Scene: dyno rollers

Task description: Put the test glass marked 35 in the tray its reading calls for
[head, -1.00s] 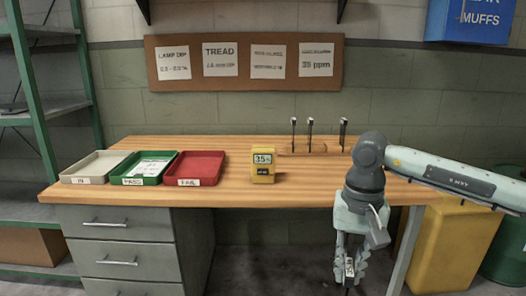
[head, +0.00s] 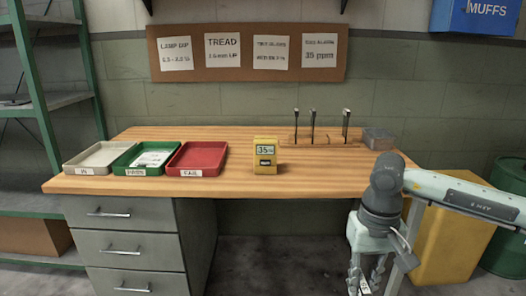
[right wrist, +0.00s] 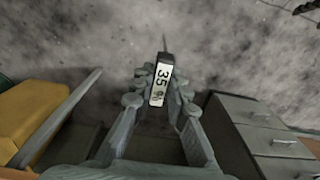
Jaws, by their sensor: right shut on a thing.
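My right gripper (head: 367,280) hangs low in front of the bench's right end, below the top and clear of it. In the right wrist view it (right wrist: 160,88) is shut on a slim dark test glass (right wrist: 166,70) with a white label reading "35 %". The white IN tray (head: 95,172), green PASS tray (head: 118,171) and red FAIL tray (head: 188,172) stand side by side on the bench's left. A yellow meter (head: 265,168) showing what looks like 35 stands mid-bench. My left gripper is out of view.
Three dark upright rods (head: 313,125) stand in a wooden rack (head: 330,138) at the back, beside a grey box (head: 378,138). Wall notices (head: 320,60) include "35 ppm"; some print is blurred. Drawers (head: 125,240) are below the trays. The bench (head: 230,185) is clear between FAIL tray and meter.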

